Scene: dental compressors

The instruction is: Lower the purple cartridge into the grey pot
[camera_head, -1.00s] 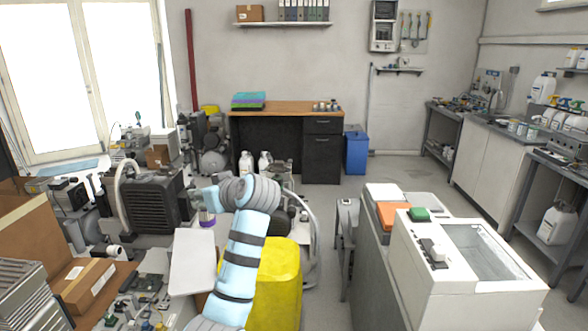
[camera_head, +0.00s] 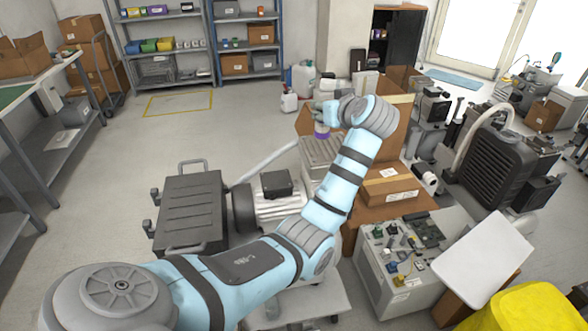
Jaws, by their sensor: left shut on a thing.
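My left arm reaches in from the lower left, and its left gripper (camera_head: 322,119) is small in the picture, near the upper middle. It is shut on the purple cartridge (camera_head: 321,132), which hangs below it. The cartridge shows a purple band, with a paler part above it. It appears over or in front of a grey ribbed metal block (camera_head: 322,153); I cannot tell the height between them. I cannot make out the grey pot in this view. My right gripper is not in view.
A closed cardboard box (camera_head: 390,187) and an open carton (camera_head: 398,110) stand right of the gripper. A motor (camera_head: 280,200) and a dark grey slatted unit (camera_head: 190,212) lie left. A yellow bin (camera_head: 525,308) is at lower right.

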